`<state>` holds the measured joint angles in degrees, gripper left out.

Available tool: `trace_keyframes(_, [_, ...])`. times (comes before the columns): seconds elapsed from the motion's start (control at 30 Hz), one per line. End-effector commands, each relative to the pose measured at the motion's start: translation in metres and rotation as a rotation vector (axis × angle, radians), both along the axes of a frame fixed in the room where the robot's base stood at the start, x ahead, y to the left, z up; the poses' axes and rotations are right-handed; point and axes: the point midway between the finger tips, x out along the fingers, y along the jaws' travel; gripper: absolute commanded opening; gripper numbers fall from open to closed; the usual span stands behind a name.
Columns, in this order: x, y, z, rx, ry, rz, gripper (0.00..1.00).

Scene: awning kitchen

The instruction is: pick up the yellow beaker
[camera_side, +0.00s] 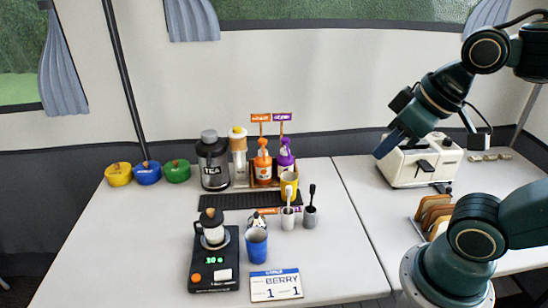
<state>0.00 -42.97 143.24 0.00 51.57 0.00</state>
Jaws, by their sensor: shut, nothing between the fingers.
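The yellow beaker (290,183) stands at the right end of the black mat, in front of the purple bottle. Its lower front is partly hidden by a brush in a white cup. My gripper (381,153) is shut and empty. It hangs in the air to the right of the beaker, in front of the white toaster-like machine in the picture, well apart from the beaker.
A white cup (288,219) and a grey cup (310,217), each with a brush, stand before the beaker. A blue cup (256,246) and black scale (200,278) are nearer. Orange (263,168) and purple (285,158) bottles stand behind. Table right of the cups is clear.

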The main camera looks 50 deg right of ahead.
Motion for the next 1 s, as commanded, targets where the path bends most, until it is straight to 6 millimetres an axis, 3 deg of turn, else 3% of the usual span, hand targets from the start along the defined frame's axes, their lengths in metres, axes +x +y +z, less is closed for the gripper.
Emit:
trace_keyframes(0.2, [0.0, 0.0, 0.0, 0.0, 0.0, 0.0, 0.0])
trace_keyframes(0.6, [0.0, 0.0, 0.0, 0.0, 0.0, 0.0, 0.75])
trace_keyframes(1.0, [0.0037, -0.0005, 0.0001, -0.004, 0.004, 0.008, 0.75])
